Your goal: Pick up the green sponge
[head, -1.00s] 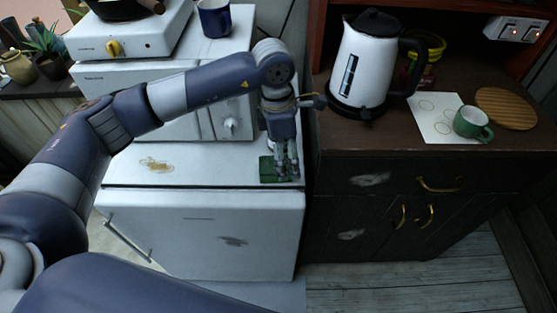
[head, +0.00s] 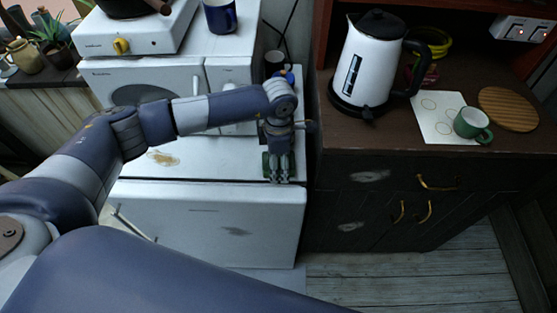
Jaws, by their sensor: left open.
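The green sponge (head: 266,164) lies on the white top of the low fridge-like cabinet (head: 205,160), near its front right corner. My left gripper (head: 278,176) points down right at the sponge and covers most of it. Only a green strip shows at the left of the fingers, with a little more around them. The left gripper is open, with its fingers over or around the sponge; I cannot tell whether they touch it. My right gripper is not in view.
A white microwave (head: 145,82) stands behind, carrying a hotplate (head: 130,40) and a blue mug (head: 220,16). On the dark cabinet at right are a kettle (head: 365,65), a green cup (head: 472,124) and a round wooden board (head: 508,108). A brown stain marks the white top.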

